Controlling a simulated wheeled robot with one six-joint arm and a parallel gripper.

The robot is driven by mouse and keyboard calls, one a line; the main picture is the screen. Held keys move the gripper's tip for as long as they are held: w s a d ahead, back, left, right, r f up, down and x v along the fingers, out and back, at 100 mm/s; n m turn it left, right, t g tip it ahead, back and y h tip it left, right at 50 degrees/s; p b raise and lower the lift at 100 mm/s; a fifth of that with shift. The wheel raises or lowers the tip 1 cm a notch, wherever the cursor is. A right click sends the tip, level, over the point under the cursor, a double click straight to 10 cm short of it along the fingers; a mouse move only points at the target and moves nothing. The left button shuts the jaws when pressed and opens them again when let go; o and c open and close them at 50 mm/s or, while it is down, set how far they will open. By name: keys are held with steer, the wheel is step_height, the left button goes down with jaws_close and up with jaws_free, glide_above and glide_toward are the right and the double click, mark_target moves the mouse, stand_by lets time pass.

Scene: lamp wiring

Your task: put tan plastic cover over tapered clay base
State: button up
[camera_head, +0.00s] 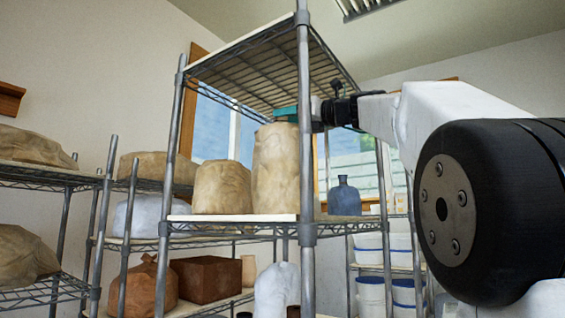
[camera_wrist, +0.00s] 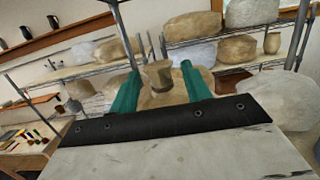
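A tall tan plastic cover (camera_head: 277,170) stands upright on the upper shelf in the head view, its folds reaching down to the shelf board. My gripper (camera_head: 286,113) is at its top; only part of the teal fingers shows there. In the wrist view, my gripper (camera_wrist: 159,68) has its teal fingers well apart. Between them shows a tan form with a narrow neck and flared top (camera_wrist: 158,74), and wider tan material lies below. I cannot tell whether the fingers touch it. No bare tapered clay base can be clearly made out; whether one is under the cover is hidden.
A shorter tan-covered lump (camera_head: 222,189) stands just left of the tall cover. A blue bottle (camera_head: 344,196) stands to the right. A metal shelf post (camera_head: 306,150) rises close in front of my gripper, and a wire shelf (camera_head: 265,65) hangs above.

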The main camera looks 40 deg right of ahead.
jaws_close()
